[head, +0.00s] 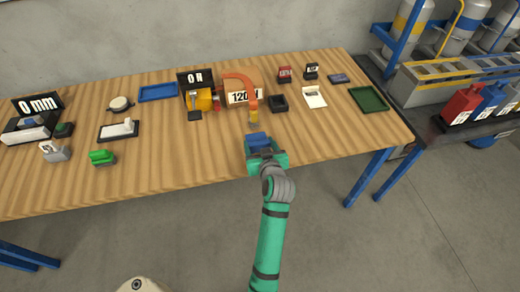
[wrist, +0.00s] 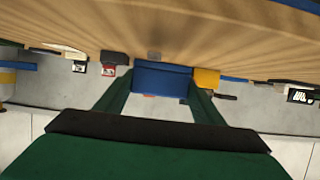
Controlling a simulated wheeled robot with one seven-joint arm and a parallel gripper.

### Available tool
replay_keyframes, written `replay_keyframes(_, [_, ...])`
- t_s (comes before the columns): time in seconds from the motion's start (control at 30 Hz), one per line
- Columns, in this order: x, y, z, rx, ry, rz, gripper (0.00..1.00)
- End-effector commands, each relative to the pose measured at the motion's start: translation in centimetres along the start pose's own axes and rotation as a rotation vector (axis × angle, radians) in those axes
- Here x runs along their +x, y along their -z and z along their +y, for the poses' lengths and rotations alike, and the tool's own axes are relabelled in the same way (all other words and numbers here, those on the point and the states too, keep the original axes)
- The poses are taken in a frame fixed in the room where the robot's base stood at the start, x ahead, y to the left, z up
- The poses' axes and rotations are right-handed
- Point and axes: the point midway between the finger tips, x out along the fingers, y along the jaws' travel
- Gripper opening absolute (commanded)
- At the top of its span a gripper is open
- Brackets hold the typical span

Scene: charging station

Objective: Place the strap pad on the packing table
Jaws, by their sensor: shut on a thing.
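A blue block (head: 257,140), which looks like the strap pad, is between the fingers of my green gripper (head: 263,150). In the wrist view the blue pad (wrist: 161,79) spans the gap between both fingers, and the gripper is shut on it. In the head view the pad appears over the front edge of the wooden table (head: 200,160); its height above the top is hard to tell. No label shows which table is the packing table.
Just beyond the pad are a yellow-and-orange fixture (head: 240,85) marked 120 N, a black block (head: 278,103) and a white card (head: 314,97). A green tray (head: 369,98) lies at the right. Bare wood lies left of my gripper. A dark bench (head: 440,125) with bottles stands further right.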

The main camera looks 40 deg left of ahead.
Motion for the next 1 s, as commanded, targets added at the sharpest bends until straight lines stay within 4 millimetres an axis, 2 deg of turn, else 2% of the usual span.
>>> replay_keyframes(0.27, [1.5, -0.9, 0.6, 0.0, 0.0, 0.0, 0.41])
replay_keyframes(0.4, [2.2, -3.0, 0.5, 0.001, 0.0, -0.003, 0.41])
replay_keyframes(0.5, [2.5, -3.6, 0.5, 0.0, 0.0, 0.0, 0.41])
replay_keyframes(0.87, [2.6, -3.9, 0.5, -0.001, 0.0, 0.0, 0.41])
replay_keyframes(0.9, [2.6, -3.9, 0.5, -0.001, 0.0, 0.001, 0.67])
replay_keyframes(0.97, [2.6, -3.9, 0.5, -0.001, 0.0, 0.001, 0.81])
replay_keyframes(1.0, [2.6, -3.9, 0.5, -0.001, 0.0, 0.001, 0.81])
